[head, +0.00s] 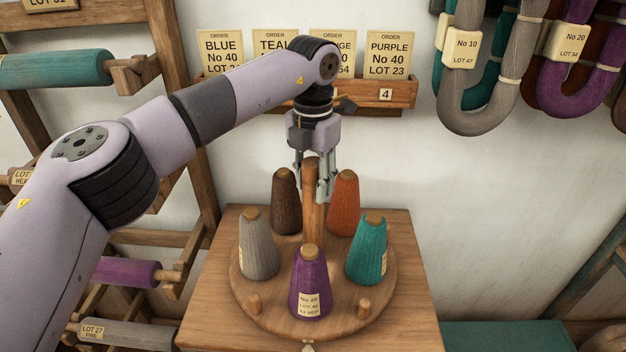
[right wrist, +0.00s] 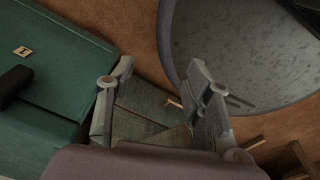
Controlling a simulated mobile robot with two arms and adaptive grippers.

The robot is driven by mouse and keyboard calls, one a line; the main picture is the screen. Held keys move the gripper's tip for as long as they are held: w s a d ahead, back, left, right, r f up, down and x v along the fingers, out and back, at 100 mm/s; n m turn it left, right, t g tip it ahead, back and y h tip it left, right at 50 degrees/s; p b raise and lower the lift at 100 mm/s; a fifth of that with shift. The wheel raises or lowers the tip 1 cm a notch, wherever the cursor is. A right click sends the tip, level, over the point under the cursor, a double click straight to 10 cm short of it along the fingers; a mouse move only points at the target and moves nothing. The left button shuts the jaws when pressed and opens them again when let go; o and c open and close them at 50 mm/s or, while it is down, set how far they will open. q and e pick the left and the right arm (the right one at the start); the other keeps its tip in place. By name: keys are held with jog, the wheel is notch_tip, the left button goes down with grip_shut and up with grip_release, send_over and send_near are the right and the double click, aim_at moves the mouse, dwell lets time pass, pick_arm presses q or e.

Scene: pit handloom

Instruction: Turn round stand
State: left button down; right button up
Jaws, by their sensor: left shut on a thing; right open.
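The round stand (head: 280,315) is a wooden disc on top of a wooden cabinet, with a thick upright post (head: 313,225) in its middle. Cones of yarn stand round the post: grey (head: 259,247), brown (head: 287,205), orange (head: 344,205), teal (head: 367,252) and purple (head: 309,280). The purple cone is nearest, with a label reading No 20. Two short pegs (head: 364,308) near the front edge are bare. My left gripper (head: 314,180) points down and is shut on the top of the post. My right gripper (right wrist: 160,105) is open and empty in the right wrist view.
The order cards (head: 390,55) stand in a wooden wall rack behind my left arm. Yarn hanks (head: 480,70) hang at upper right. A rack of yarn rolls (head: 55,70) is on the left. The right wrist view shows a green box (right wrist: 50,75) and a round grey thing (right wrist: 240,50).

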pick_arm(q)
jog(key=shift+w+r, duration=0.1)
jog(key=c, duration=1.4)
grip_release()
jog(key=o, duration=0.3)
pick_arm(e)
jog(key=shift+d, duration=0.15)
jog(key=shift+d, duration=0.15)
pick_arm(q)
notch_tip(320, 180, up, 12)
jog(key=shift+f, duration=0.1)
pick_arm(e)
jog(key=shift+a, duration=0.2)
jog(key=shift+s, duration=0.1)
